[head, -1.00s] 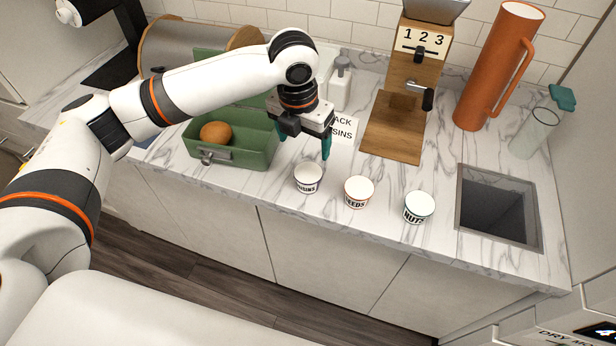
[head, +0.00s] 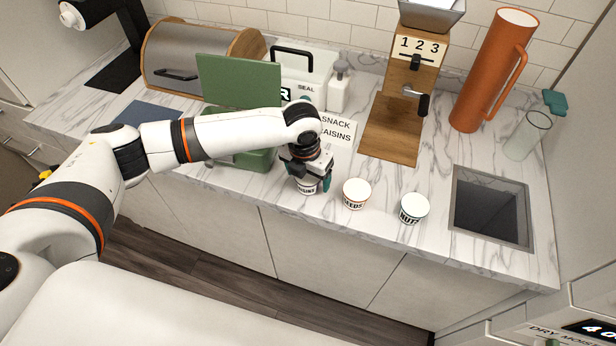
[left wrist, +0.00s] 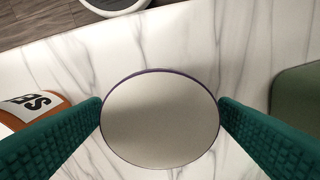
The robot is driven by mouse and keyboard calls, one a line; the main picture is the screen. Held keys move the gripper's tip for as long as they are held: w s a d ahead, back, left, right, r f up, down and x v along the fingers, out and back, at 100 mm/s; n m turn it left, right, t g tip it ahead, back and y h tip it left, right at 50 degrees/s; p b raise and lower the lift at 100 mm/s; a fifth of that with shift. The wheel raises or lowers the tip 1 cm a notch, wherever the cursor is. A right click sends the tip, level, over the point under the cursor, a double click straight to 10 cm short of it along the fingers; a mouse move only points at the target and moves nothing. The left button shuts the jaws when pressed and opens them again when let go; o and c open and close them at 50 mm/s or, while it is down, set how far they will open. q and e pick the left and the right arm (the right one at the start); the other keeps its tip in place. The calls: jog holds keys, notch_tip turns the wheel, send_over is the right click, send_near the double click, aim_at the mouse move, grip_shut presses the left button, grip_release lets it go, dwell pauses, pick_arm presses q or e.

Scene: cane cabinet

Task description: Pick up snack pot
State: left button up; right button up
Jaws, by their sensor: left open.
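The raisins pot (head: 307,189), a small white cup, stands near the counter's front edge, partly covered by my left gripper (head: 309,183). In the left wrist view the pot's round pale top with a purple rim (left wrist: 160,118) lies between the two green fingers. The fingers are open, one on each side of the pot; whether they touch it I cannot tell. A seeds pot (head: 356,194) and a nuts pot (head: 414,208) stand in a row to the right. A sign (head: 338,129) behind reads SNACK RAISINS. My right gripper is not in view.
A green lunch box (head: 239,82) with raised lid stands left of the gripper, partly behind my arm. A wooden dispenser (head: 391,128), an orange jug (head: 490,75) and a glass bottle (head: 527,135) stand behind. A dark sink opening (head: 490,208) is at right.

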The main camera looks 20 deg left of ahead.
pick_arm(q)
jog(key=shift+c, duration=0.2)
jog(key=c, duration=1)
jog(key=shift+r, duration=0.1)
